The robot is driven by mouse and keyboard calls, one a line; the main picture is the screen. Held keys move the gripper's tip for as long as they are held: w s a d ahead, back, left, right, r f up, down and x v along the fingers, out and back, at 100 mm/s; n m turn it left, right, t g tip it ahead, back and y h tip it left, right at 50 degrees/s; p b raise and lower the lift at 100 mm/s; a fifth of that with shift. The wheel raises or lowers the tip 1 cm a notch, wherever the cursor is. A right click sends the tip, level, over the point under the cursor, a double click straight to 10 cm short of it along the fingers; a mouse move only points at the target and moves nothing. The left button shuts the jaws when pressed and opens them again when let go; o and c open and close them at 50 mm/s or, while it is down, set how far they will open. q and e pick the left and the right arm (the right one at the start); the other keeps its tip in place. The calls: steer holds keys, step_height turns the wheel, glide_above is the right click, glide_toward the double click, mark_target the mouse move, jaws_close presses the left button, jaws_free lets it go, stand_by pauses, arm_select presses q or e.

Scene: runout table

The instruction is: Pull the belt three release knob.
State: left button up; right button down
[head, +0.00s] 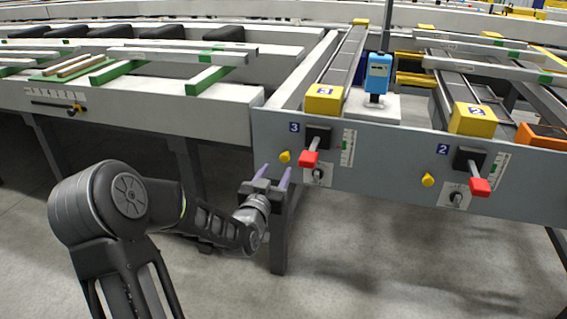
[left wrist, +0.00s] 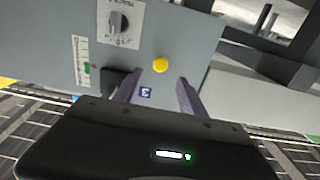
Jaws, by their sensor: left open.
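The belt three release knob is a small yellow knob (head: 285,156) on the grey front panel (head: 375,160), below the blue "3" label (head: 294,127) and left of a red-handled lever (head: 309,159). My left gripper (head: 276,168) is open and empty, its two purple fingers pointing at the panel just below the knob. In the left wrist view the yellow knob (left wrist: 161,65) shows beyond the fingertips (left wrist: 158,84), roughly in line with the gap between them. The fingers do not appear to touch it. My right gripper is not in view.
A black dial (head: 319,174) sits under the red lever. A similar yellow knob (head: 428,180) and red lever (head: 480,187) belong to label "2" at right. A table leg (head: 279,235) stands below my gripper. Yellow blocks (head: 324,99) and a blue device (head: 378,75) stand above the panel.

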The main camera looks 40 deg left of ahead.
mark_target(284, 158)
arm_select(q)
steer(key=b+x, duration=0.1)
steer(key=x, duration=0.4)
steer(key=shift+w+f, duration=0.1)
steer(key=shift+f, duration=0.05)
steer(key=shift+w+a, duration=0.25)
steer(key=shift+w, duration=0.35)
jaws_close()
stand_by(0.8)
